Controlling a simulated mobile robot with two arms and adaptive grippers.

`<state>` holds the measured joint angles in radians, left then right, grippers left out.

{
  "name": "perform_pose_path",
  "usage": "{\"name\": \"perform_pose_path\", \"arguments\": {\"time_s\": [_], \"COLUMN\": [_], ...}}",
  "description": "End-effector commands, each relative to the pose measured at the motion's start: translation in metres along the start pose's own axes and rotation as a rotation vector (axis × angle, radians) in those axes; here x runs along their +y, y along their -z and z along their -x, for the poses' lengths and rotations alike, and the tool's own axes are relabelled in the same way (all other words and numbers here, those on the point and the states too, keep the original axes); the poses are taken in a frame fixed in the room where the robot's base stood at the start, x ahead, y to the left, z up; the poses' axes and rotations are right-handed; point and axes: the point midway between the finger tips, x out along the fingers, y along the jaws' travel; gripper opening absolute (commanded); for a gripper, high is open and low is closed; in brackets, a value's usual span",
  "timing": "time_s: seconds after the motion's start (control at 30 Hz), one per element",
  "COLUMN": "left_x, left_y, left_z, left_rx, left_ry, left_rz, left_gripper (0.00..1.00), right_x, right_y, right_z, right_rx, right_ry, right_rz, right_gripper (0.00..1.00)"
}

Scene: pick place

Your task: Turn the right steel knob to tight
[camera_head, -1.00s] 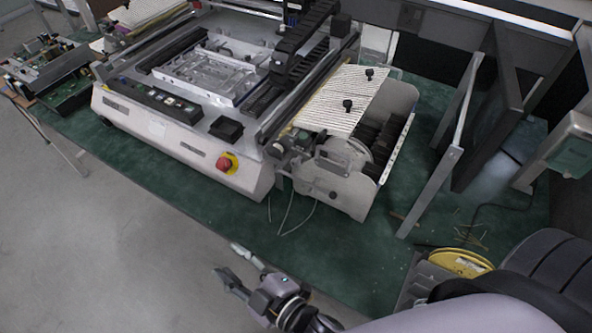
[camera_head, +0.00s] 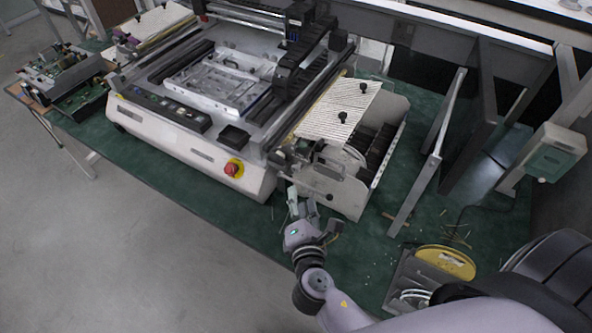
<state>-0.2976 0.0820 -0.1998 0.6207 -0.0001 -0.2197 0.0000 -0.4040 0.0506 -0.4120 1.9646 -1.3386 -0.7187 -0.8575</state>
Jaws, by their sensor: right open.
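The steel-sided feeder unit (camera_head: 347,197) is attached to the right of the white machine (camera_head: 190,150) on the green bench. Two small black knobs stand on its ribbed cream top, a near one (camera_head: 342,118) and a far one (camera_head: 361,88). I cannot make out which part is the right steel knob; it is too small or hidden. My right gripper (camera_head: 313,209) is open and empty, in front of the feeder's lower front face, with its fingers pointing toward it. I cannot tell whether it touches. My left gripper is not in view.
A red emergency button (camera_head: 233,168) is on the machine's front corner. A grey metal bench leg (camera_head: 425,180) stands right of the feeder. A yellow reel (camera_head: 445,262) lies at the lower right. Circuit boards (camera_head: 75,85) lie at far left.

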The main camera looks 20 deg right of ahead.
Motion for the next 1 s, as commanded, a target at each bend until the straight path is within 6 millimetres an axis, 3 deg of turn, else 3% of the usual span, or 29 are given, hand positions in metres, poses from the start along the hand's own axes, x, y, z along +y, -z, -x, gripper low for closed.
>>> {"name": "perform_pose_path", "arguments": {"time_s": [0.3, 0.5, 0.93, 1.0], "left_x": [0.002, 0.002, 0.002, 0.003], "left_y": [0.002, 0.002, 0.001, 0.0], "left_z": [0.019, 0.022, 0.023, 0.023], "left_rx": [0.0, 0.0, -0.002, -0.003], "left_ry": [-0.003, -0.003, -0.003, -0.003], "left_rz": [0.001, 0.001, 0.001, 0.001], "left_gripper": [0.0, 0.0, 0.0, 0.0], "right_x": [0.002, 0.001, 0.0, 0.0], "right_y": [-0.001, 0.0, 0.0, 0.0], "right_z": [-0.069, -0.095, -0.104, -0.104], "right_rx": [-0.001, 0.001, 0.002, 0.002], "right_ry": [0.0, -0.001, 0.0, 0.0], "right_rz": [0.001, -0.001, -0.003, -0.003], "right_gripper": [0.4, 0.4, 0.4, 0.36]}}
